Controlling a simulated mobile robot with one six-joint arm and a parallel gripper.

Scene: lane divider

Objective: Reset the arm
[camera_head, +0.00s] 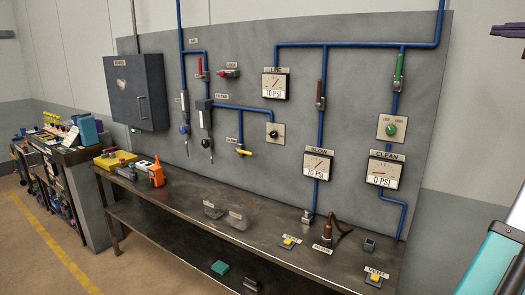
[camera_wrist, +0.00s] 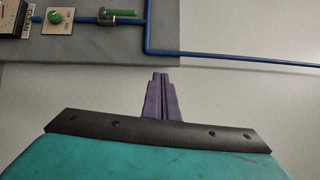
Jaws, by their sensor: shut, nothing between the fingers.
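My gripper (camera_wrist: 160,76) shows in the wrist view as two purple fingers pressed together, shut and empty. They point at a bare pale wall, beside the grey panel's edge and a blue pipe (camera_wrist: 230,60). In the head view a purple part of my gripper (camera_head: 509,31) shows at the top right edge, clear of the panel; its fingertips are not plain there. Part of my teal arm shows at the lower right of the head view.
A grey panel (camera_head: 345,120) carries blue pipes, valves and gauges, among them the CLEAN gauge (camera_head: 383,173). A grey cabinet (camera_head: 137,92) hangs at left. A dark workbench (camera_head: 180,206) below holds small items. Bare wall lies right of the panel.

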